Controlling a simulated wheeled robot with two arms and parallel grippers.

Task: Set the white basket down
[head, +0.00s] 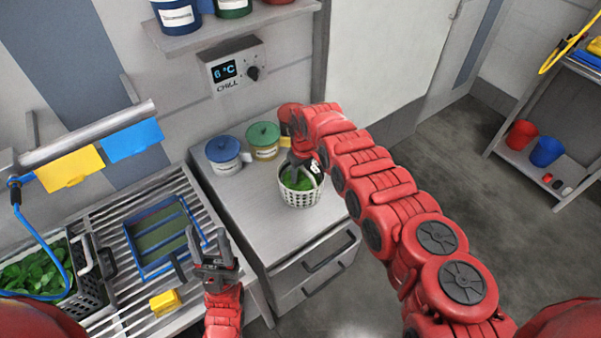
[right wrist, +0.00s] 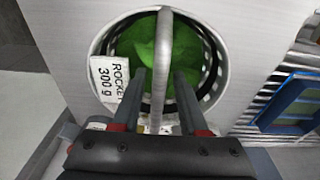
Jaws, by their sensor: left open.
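The white basket (head: 301,194), round and slotted with green leaves in it, stands upright on the grey counter (head: 270,228) below the chill control box. In the right wrist view the basket (right wrist: 222,62) shows its pale arched handle (right wrist: 164,50) and a label reading "ROCKET 300 g" (right wrist: 108,82). My right gripper (head: 300,161) is at the handle from above; in the wrist view its fingers (right wrist: 161,78) are on either side of the handle, with visible gaps. My left gripper (head: 207,238) is open and empty over the slatted drainer.
Blue-lidded (head: 223,152) and green-lidded (head: 263,140) tubs stand behind the basket. A blue-framed sieve (head: 141,262) and yellow block (head: 165,302) are on the drainer. A dark basket of greens (head: 88,292) is at far left. The counter's front is clear.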

